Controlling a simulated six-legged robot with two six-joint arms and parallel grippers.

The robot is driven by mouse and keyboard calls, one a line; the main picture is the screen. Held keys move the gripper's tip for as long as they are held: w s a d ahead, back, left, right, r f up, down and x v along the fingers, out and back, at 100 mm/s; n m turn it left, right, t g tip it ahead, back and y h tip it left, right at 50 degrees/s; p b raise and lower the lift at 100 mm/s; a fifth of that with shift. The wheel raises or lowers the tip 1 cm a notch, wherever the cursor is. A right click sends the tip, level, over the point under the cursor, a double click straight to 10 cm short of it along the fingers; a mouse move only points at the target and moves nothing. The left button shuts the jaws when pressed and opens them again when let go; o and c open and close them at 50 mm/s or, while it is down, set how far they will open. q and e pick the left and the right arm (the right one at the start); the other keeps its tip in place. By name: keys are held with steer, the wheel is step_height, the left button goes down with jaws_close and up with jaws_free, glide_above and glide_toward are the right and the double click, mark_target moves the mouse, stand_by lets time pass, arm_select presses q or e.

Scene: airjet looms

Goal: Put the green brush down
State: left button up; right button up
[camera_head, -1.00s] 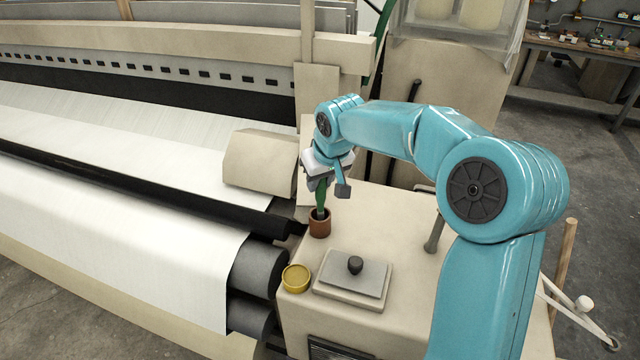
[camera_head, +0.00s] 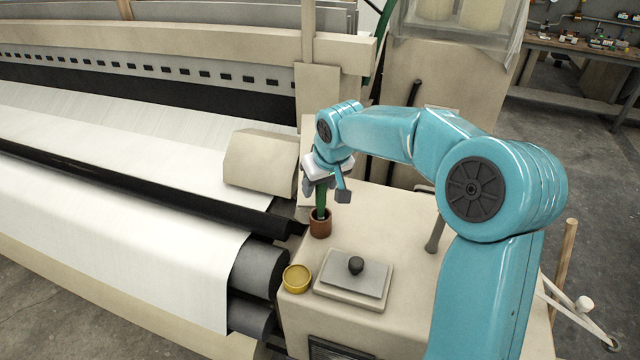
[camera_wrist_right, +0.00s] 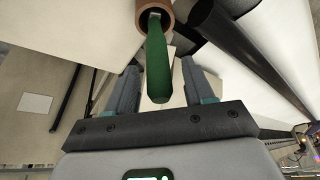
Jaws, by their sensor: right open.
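The green brush (camera_head: 321,200) stands upright in a small brown cup (camera_head: 320,224) on the beige loom end cover. In the right wrist view the green brush (camera_wrist_right: 158,65) reaches from the brown cup (camera_wrist_right: 142,12) toward the palm, between the two fingers. My right gripper (camera_head: 325,192) is above the cup and around the upper part of the brush. Its fingers (camera_wrist_right: 157,88) are spread, with a gap on both sides of the brush. My left gripper is not in view.
A yellow round dish (camera_head: 296,278) and a grey plate with a black knob (camera_head: 354,274) sit in front of the cup. Black rollers (camera_head: 258,268) and white cloth (camera_head: 120,240) lie to the left. The cover's right part is mostly clear, apart from a grey lever (camera_head: 434,232).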

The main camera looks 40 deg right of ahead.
steer(key=v, duration=1.1)
steer(key=shift+r+b, duration=0.3)
steer(key=shift+s, duration=0.2)
